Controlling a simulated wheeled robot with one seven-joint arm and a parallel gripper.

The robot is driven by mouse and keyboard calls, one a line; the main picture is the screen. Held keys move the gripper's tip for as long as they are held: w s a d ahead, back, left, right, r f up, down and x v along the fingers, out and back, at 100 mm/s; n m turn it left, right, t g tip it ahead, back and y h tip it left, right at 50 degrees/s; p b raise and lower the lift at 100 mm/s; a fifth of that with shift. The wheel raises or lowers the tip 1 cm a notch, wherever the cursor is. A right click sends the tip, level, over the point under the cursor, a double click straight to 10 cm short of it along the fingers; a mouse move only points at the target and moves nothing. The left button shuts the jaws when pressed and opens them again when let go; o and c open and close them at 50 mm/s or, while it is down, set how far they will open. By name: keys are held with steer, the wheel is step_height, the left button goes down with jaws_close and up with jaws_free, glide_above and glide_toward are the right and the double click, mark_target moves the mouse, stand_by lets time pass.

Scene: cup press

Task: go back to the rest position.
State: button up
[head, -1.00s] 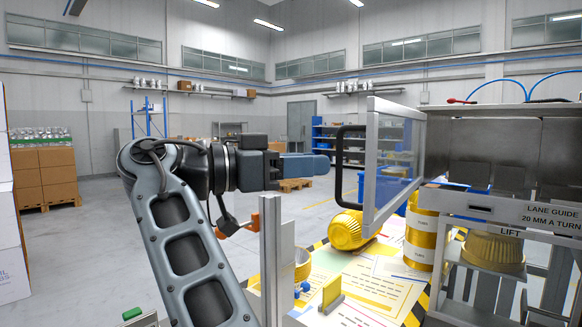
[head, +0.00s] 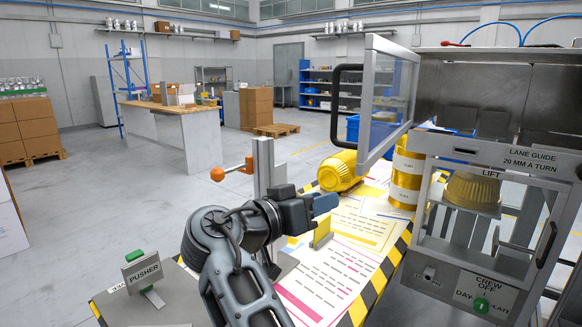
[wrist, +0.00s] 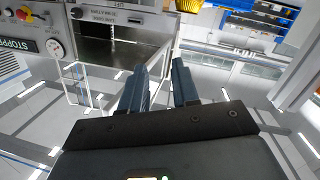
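My gripper (head: 326,203) is in the middle of the head view, above the worktop and pointing right. Its blue fingers also show in the wrist view (wrist: 166,85), with a narrow gap between them and nothing held in it. My arm is bent, its upper joint low at the front. The gripper is to the left of the press machine (head: 484,172) and touches nothing that I can see.
A framed clear door (head: 390,95) swings out from the machine. A metal post (head: 264,165) and a pusher box (head: 142,270) are left. A yellow cup (head: 472,190) sits inside the machine.

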steer(key=s+d+f+n+t+y, duration=0.1)
steer(key=d+f+n+y, duration=0.1)
steer(key=f, duration=0.5)
steer(key=s+d+f+n+y, duration=0.2)
steer(key=f, duration=0.4)
steer(key=s+d+f+n+y+p, duration=0.1)
steer(key=s+d+f+n+y, duration=0.15)
steer(key=s+f, duration=0.6)
steer(key=s+d+f+n+y+p, duration=0.2)
steer(key=s+d+f+y, duration=0.2)
steer(key=s+f, duration=0.4)
steer(key=s+d+r+y+p, duration=0.1)
steer(key=s+d+r, duration=0.1)
steer(key=s, duration=0.8)
steer(key=s+d+r+y+p, duration=0.1)
steer(key=s+r+y, duration=0.1)
steer(key=s, duration=0.8)
steer(key=s+d+r+m+t, duration=0.2)
steer(key=s+d+r, duration=0.1)
steer(key=s+r, duration=0.9)
step_height(320, 180, up, 3)
steer(key=shift+s+r+m+t+h+p, duration=0.1)
steer(key=shift+s+m+t+h+p, duration=0.05)
steer(key=shift+m+t+h+p, duration=0.25)
